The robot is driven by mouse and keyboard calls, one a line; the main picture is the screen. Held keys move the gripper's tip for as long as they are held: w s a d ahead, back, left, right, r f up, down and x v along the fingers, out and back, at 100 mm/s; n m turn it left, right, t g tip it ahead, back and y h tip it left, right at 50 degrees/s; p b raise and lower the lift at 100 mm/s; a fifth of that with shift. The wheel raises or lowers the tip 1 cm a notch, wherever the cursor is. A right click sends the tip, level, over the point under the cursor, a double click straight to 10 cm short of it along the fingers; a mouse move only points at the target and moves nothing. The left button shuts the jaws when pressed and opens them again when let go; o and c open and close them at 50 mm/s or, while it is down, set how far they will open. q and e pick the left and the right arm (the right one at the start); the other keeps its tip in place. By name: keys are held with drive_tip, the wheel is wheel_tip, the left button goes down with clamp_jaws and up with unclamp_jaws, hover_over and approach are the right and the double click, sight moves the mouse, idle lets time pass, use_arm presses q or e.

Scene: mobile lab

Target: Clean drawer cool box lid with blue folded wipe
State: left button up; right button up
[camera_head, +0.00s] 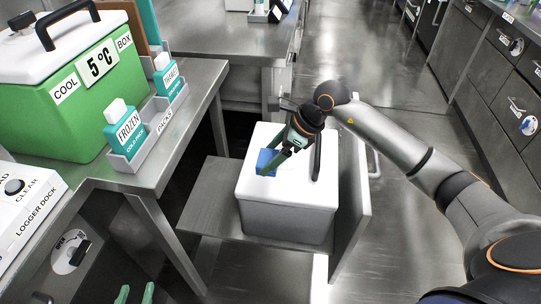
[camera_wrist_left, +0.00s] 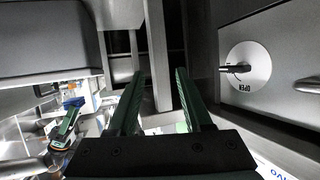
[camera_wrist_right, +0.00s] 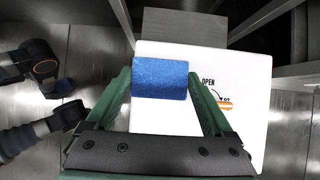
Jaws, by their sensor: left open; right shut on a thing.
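My right gripper (camera_head: 275,160) is shut on the blue folded wipe (camera_head: 267,161), over the left part of the lid. The wipe also shows between the fingertips in the right wrist view (camera_wrist_right: 160,78). It looks at or very near the lid; I cannot tell if it touches. My left gripper (camera_head: 135,294) is open and empty, low at the bottom edge; its fingers show apart in the left wrist view (camera_wrist_left: 160,84).
The drawer's grey front panel (camera_head: 352,200) rises just right of the box. On the left bench stand a green cool box (camera_head: 70,105) marked 5°C, cold packs (camera_head: 125,130) in a holder and a logger dock (camera_head: 25,205). The floor to the right is clear.

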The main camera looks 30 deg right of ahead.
use_arm(q)
drive_tip(key=s+f+g, duration=0.2)
drive_tip(key=s+f, duration=0.1)
drive_tip(key=f, duration=0.2)
drive_tip(key=shift+s+a+f+y+p, duration=0.2)
drive_tip(key=shift+s+y+p, duration=0.1)
drive_tip(key=shift+p, duration=0.1)
drive_tip(key=shift+w+r, duration=0.15)
drive_tip(key=shift+r, duration=0.05)
